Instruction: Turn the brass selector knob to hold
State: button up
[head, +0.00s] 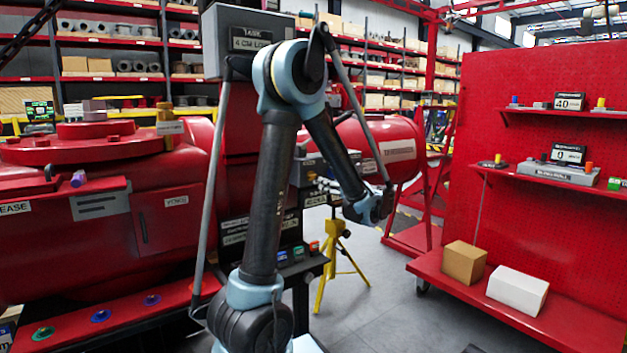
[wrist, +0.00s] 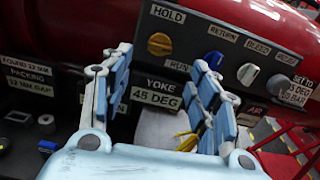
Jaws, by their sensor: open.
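The brass selector knob (wrist: 160,44) is on a dark panel in the upper middle of the wrist view. A HOLD label (wrist: 167,14) is above it and a RUN label (wrist: 177,67) is below and right of it. Which label the knob points to I cannot tell. My gripper (wrist: 161,62) is open and empty, its two blue-padded fingers spread below and to either side of the knob, apart from it. In the head view my gripper (head: 376,206) hangs at the arm's end near the red tank; the knob cannot be made out there.
Right of the brass knob are a blue knob (wrist: 214,59), a white knob (wrist: 248,74) and a grey knob (wrist: 276,85). A YOKE 45 DEG label (wrist: 157,92) is below. In the head view a yellow stand (head: 338,250) and a red shelf rack (head: 545,130) stand on the right.

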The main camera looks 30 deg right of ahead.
aim_at(314, 176)
jog(key=w, duration=0.7)
jog(key=w+a, duration=0.1)
jog(key=w, duration=0.3)
jog(key=c, duration=1.1)
